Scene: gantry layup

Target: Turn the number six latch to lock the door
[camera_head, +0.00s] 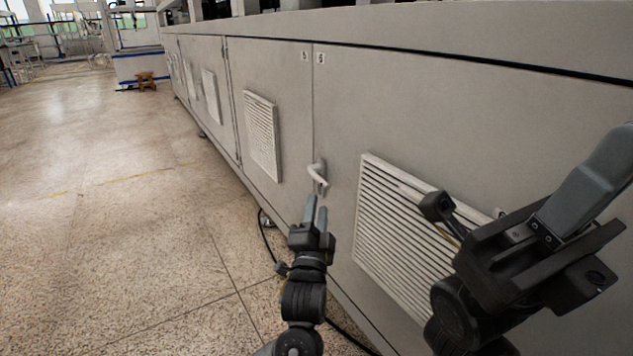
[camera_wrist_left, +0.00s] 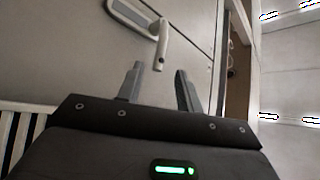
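The latch (camera_head: 318,177) is a light grey lever handle on the cabinet front, at the seam below two small number labels. The right label (camera_head: 320,58) appears to read 6. The lever sticks out and bends downward to the right. My left gripper (camera_head: 317,208) is just below the latch, its two fingers apart and empty. In the left wrist view, the latch lever (camera_wrist_left: 162,48) hangs just beyond and between the open fingertips (camera_wrist_left: 158,70), and no grip on it shows. My right gripper (camera_head: 560,225) is at the right, in front of the cabinet; its finger gap is not clear.
The cabinet door (camera_head: 400,120) carries a slatted vent (camera_head: 385,215) right of the latch; another vent (camera_head: 262,135) is to the left. A black cable (camera_head: 267,238) lies along the cabinet's foot. The speckled floor (camera_head: 110,200) at left is clear.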

